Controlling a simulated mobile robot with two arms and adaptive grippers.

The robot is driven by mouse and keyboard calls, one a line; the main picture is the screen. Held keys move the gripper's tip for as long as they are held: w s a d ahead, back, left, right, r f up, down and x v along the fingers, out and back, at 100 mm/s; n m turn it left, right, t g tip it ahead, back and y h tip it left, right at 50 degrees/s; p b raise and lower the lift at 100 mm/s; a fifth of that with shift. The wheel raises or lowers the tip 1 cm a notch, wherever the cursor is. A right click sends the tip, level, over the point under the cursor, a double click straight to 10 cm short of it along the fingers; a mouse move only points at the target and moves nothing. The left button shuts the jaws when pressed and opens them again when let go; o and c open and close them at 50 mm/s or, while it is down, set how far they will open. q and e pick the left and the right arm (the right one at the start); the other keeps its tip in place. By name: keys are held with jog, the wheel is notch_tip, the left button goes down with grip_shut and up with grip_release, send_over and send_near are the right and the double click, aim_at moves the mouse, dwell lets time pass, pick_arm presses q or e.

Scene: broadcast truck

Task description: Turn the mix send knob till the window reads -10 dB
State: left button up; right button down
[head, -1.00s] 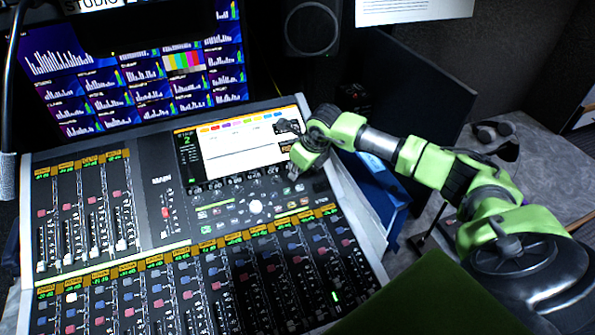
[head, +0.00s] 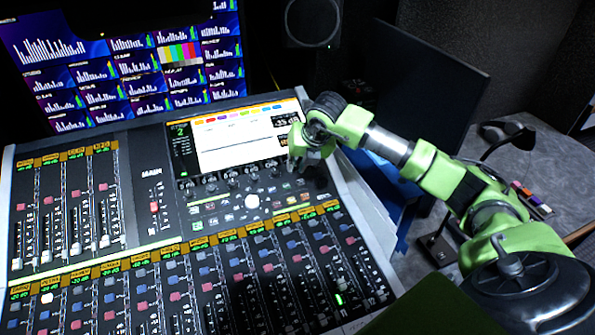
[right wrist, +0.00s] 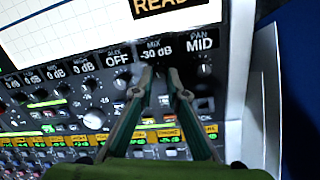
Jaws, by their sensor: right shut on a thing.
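The mixing console (head: 150,215) fills the left and middle of the head view. In the right wrist view the mix send window (right wrist: 157,50) is labelled MIX and reads -30 dB. The mix send knob (right wrist: 160,76) is just below it, mostly hidden between my fingers. My right gripper (right wrist: 160,71) is shut on this knob, one finger on each side. In the head view my right gripper (head: 303,160) is at the lower right corner of the console's screen and hides the knob there. My left gripper is not in view.
An AUX window (right wrist: 117,59) reading OFF is left of the mix window, and a PAN window (right wrist: 201,41) reading MID is right of it. Their knobs are close beside my fingers. The console's bright screen (head: 235,140) is just behind. Rows of faders (head: 190,280) fill the front.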

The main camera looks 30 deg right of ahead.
jog(key=shift+m+b, duration=0.65)
jog(key=shift+m, duration=0.35)
jog(key=c, duration=2)
grip_release()
jog(key=v, duration=1.2)
jog(key=shift+a, duration=0.15)
